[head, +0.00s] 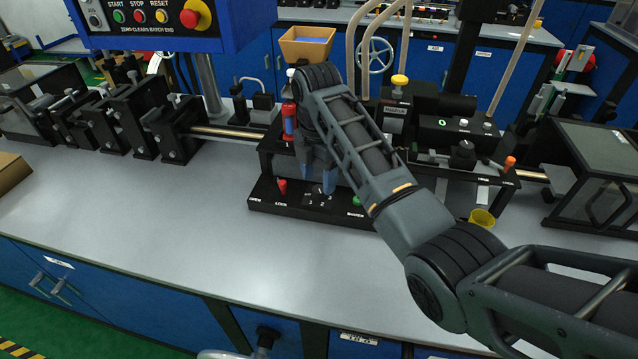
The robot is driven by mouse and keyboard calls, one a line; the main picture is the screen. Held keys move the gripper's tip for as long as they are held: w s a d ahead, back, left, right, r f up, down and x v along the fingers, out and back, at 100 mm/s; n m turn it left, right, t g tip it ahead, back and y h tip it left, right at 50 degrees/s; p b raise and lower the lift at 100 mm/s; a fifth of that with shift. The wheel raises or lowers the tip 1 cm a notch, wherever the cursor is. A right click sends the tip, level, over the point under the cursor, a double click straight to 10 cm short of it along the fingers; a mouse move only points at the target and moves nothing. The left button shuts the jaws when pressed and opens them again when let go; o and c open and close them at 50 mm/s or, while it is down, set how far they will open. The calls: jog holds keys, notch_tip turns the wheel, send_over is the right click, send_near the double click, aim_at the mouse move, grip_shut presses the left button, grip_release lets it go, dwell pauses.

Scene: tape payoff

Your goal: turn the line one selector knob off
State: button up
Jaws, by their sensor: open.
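A low black control panel (262,203) stands on the grey bench. On it a small dark selector knob (318,190) with a pale pointer mark sits among white markings too small to read surely. My gripper (318,179) points down over this knob, open, with its two bluish fingertips on the left and right of it. I cannot tell whether the fingertips touch the knob. Another dark knob (463,150) sits on a black box to the right, clear of my gripper. I cannot tell from the labels which knob is line one.
A red knob (282,186) and a partly hidden green button (357,200) flank the selector on the panel. A red bottle (289,122) stands behind it. The bench front left (130,220) is clear.

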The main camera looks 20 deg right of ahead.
aim_at(318, 189)
jog(key=shift+f, duration=1.55)
jog(key=c, duration=1)
